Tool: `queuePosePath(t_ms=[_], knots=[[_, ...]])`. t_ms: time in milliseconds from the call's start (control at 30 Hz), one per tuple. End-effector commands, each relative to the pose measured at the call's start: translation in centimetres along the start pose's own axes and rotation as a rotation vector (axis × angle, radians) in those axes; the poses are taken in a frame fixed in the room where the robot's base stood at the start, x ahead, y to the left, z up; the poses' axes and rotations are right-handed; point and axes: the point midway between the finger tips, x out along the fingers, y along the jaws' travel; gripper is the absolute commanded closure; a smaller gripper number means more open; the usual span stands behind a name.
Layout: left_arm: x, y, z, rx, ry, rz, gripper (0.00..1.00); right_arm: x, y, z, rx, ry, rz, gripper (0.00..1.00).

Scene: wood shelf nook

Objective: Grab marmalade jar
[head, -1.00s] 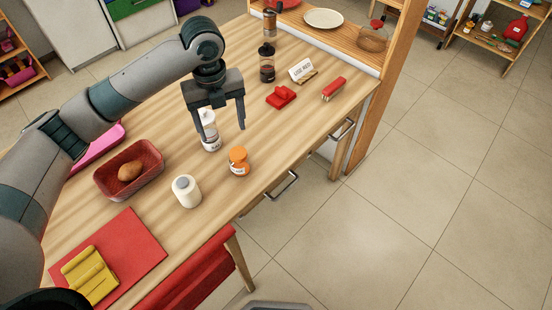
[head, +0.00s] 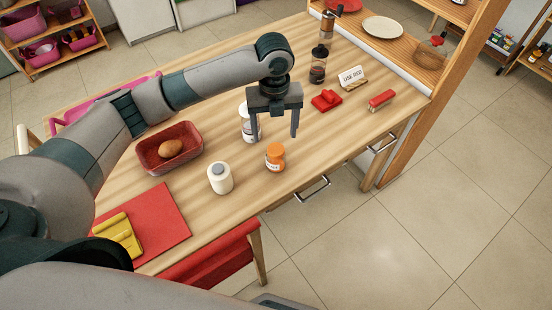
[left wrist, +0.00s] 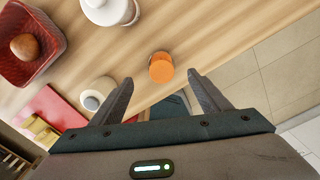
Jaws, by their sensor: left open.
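The marmalade jar is the small orange jar (head: 275,157) with a pale label, upright on the wooden table near its front edge. In the left wrist view its orange lid (left wrist: 161,68) shows from above, beyond and between the fingertips. My left gripper (head: 274,136) is open and empty. It hangs above the table, pointing down, and looks close to the jar in the head view without holding it. My right gripper is not in view.
A white-capped jar (head: 249,128) stands behind the left finger. A cream jar (head: 220,178) stands left of the orange one. A red basket (head: 152,158) holds a brown roundish item. A pepper-mill-like grinder (head: 318,66), a red object (head: 326,100) and a sign (head: 352,77) stand farther back.

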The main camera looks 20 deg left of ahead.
Motion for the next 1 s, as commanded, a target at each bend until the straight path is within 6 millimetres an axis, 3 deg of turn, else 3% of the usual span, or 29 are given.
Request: queuePosePath(t_ms=[200, 400, 1000], knots=[[3.9, 0.1, -0.1, -0.001, 0.003, 0.003, 0.30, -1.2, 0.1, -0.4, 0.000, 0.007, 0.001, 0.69], [6.5, 0.0, -0.1, -0.001, 0.002, 0.002, 0.30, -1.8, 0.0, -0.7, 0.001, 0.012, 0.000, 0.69], [7.9, -0.1, -0.2, -0.001, 0.003, 0.002, 0.30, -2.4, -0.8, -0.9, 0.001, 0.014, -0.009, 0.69]])
